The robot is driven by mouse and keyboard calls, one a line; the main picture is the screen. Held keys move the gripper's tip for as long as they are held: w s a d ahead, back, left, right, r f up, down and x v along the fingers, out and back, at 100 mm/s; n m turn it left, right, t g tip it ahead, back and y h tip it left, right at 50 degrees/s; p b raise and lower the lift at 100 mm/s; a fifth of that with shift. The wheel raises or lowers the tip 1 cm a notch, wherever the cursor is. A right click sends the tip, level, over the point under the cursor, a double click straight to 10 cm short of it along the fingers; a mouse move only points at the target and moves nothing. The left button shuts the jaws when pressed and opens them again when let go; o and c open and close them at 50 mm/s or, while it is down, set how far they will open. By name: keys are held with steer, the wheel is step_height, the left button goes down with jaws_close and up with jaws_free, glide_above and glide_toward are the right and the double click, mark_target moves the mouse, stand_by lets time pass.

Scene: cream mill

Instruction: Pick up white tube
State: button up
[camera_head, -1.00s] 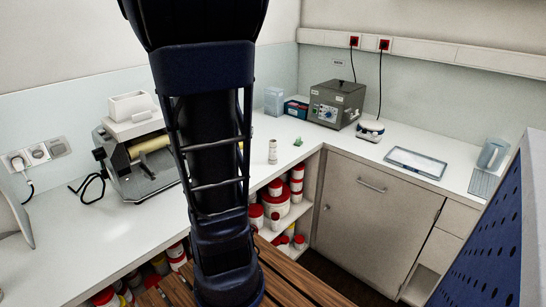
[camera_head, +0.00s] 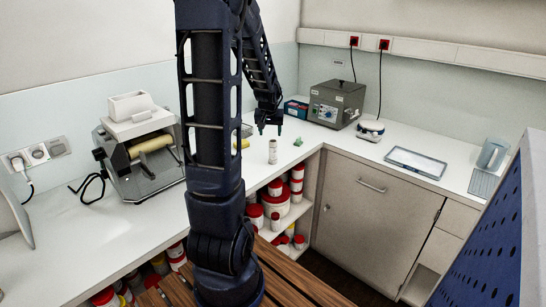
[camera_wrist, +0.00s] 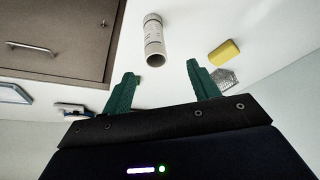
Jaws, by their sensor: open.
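The white tube (camera_head: 272,151) stands upright on the white counter, near the inner corner of its front edge. In the wrist view the tube (camera_wrist: 154,40) shows beyond my fingertips, roughly between the lines of the two fingers, with its open end facing the camera. My gripper (camera_head: 268,128) hangs over the counter just above and behind the tube in the head view. Its two green fingers (camera_wrist: 160,76) are apart with nothing between them.
A yellow block (camera_wrist: 224,51) lies near the tube. A small green item (camera_head: 297,141) sits to its right. A grey control box (camera_head: 335,105) stands at the back corner, and a roller machine (camera_head: 143,155) at left. Open shelves below hold red-lidded tubs (camera_head: 275,206).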

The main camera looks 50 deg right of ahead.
mark_target(273, 146)
steer(key=shift+s+d+x, duration=0.15)
steer(key=shift+x, duration=2.7)
steer(key=shift+s+d+x, duration=0.1)
steer(key=shift+d+x, duration=0.05)
steer(key=shift+x, duration=2.65)
steer(key=c, duration=1)
steer(key=shift+r, duration=0.1)
steer(key=shift+c, duration=0.2)
